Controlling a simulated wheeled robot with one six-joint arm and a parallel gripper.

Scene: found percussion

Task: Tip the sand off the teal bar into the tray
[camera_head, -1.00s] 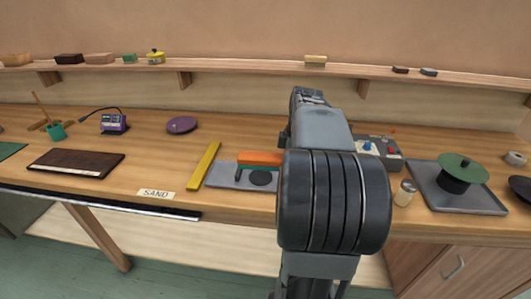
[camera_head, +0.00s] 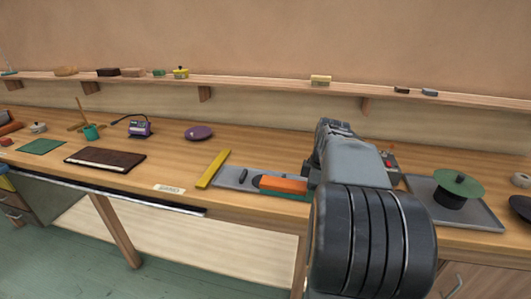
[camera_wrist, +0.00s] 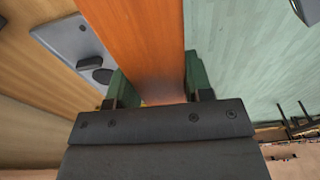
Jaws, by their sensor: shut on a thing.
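My gripper (camera_wrist: 152,92) is shut on an orange bar (camera_wrist: 148,35), with a dark green finger pad on either side. In the head view the orange bar (camera_head: 283,185) is beside my arm, in front of a grey plate (camera_head: 228,178). A teal-green strip (camera_head: 285,195) shows along its lower edge; I cannot tell if it is a separate bar or a finger. No sand can be made out. A grey tray (camera_head: 488,217) at the right bears a green disc on a black piece. A dark brown flat tray or board (camera_head: 105,158) lies at the left.
A yellow bar (camera_head: 213,169) and a small label (camera_head: 168,188) lie left of the plate. A purple disc (camera_head: 199,133) lies behind. The bench front edge runs below; a wall shelf (camera_head: 250,88) runs behind. Bench between brown board and yellow bar is mostly clear.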

